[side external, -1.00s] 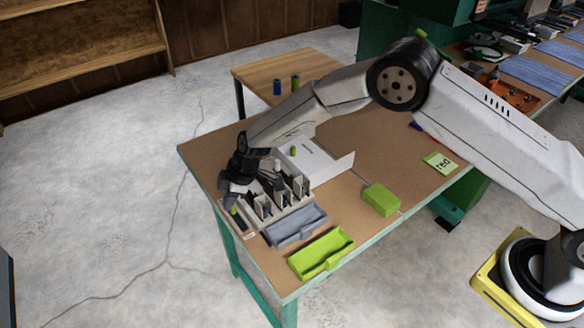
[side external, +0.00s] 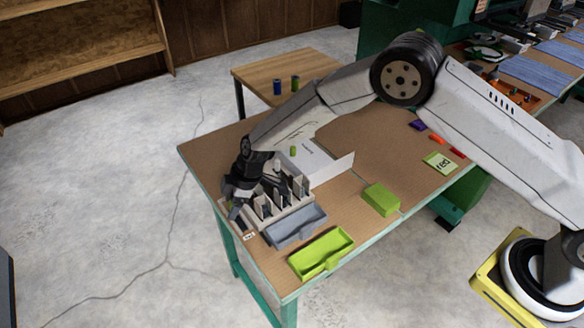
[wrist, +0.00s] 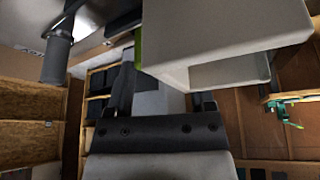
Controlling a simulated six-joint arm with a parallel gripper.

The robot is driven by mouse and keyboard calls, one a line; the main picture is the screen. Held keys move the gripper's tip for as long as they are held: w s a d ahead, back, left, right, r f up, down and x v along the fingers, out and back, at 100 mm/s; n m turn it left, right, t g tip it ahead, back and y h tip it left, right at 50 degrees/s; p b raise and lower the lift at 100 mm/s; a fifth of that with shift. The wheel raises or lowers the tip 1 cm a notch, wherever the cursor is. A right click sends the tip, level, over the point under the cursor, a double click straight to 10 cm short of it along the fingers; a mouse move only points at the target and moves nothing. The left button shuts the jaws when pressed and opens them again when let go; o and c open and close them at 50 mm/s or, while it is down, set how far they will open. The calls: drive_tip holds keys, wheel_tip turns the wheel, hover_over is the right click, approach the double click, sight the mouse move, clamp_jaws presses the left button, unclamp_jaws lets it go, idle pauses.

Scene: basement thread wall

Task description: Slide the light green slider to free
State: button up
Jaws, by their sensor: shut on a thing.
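The light-coloured slider rack (side external: 288,216) with several upright dividers stands at the left front of the bench. My gripper (side external: 237,210) is down at the rack's left end, pointing downward, and is shut on the light green slider. In the side view the gripper hides that slider. In the wrist view a thin light green strip (wrist: 138,46) shows beside a large pale block. A small white label (side external: 249,237) is at the rack's front left corner; its writing is too small to read.
A grey tray (side external: 298,228) and a light green tray (side external: 322,254) lie in front of the rack. The bench between is clear.

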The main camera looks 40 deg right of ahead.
sight(239, 219)
drive_tip(key=shift+s+d+f+g, duration=0.1)
drive_tip(key=shift+s+f+g, duration=0.2)
drive_tip(key=shift+s+f, duration=0.6)
drive_tip(key=shift+w+r, duration=0.1)
drive_tip(key=shift+r, duration=0.35)
drive_tip(key=shift+o, duration=1.1)
drive_tip(key=shift+r, duration=0.75)
drive_tip(key=shift+w+r, duration=0.1)
drive_tip(key=shift+r, duration=0.75)
drive_tip(key=shift+c, duration=1.1)
drive_tip(key=shift+w+d+r, duration=0.1)
drive_tip(key=shift+w+r, duration=0.05)
drive_tip(key=shift+r, duration=1)
drive_tip(key=shift+r, duration=0.15)
drive_tip(key=shift+r, duration=1.85)
